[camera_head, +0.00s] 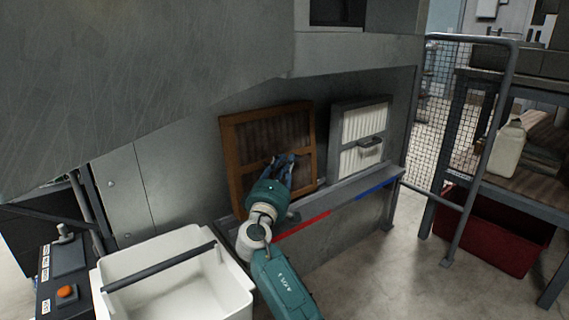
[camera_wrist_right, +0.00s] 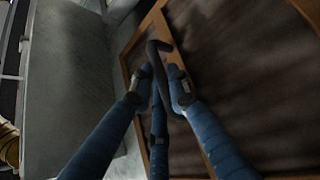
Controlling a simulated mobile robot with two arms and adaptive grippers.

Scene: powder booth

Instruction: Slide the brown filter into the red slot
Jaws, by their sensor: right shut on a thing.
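The brown filter (camera_head: 237,149), a brown-framed panel with dark pleats, stands nearly upright against the grey booth wall in the head view. It is above the ledge part with the red strip (camera_head: 303,224), which marks the red slot; the slot opening itself is hidden. My right gripper (camera_head: 284,163) is shut on the filter's dark handle, at the crossbar of its frame. The right wrist view shows the blue fingers (camera_wrist_right: 160,88) around this handle, with the brown frame (camera_wrist_right: 133,45) behind. I cannot tell how far the filter's lower edge sits in the slot. My left gripper is not in view.
A white-pleated filter (camera_head: 350,128) in a grey frame stands to the right, above the blue strip (camera_head: 376,187). A white bin (camera_head: 240,290) stands at the front left beside a control box with an orange button (camera_head: 67,292). A mesh guard (camera_head: 437,95) and red crate (camera_head: 509,239) are at the right.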

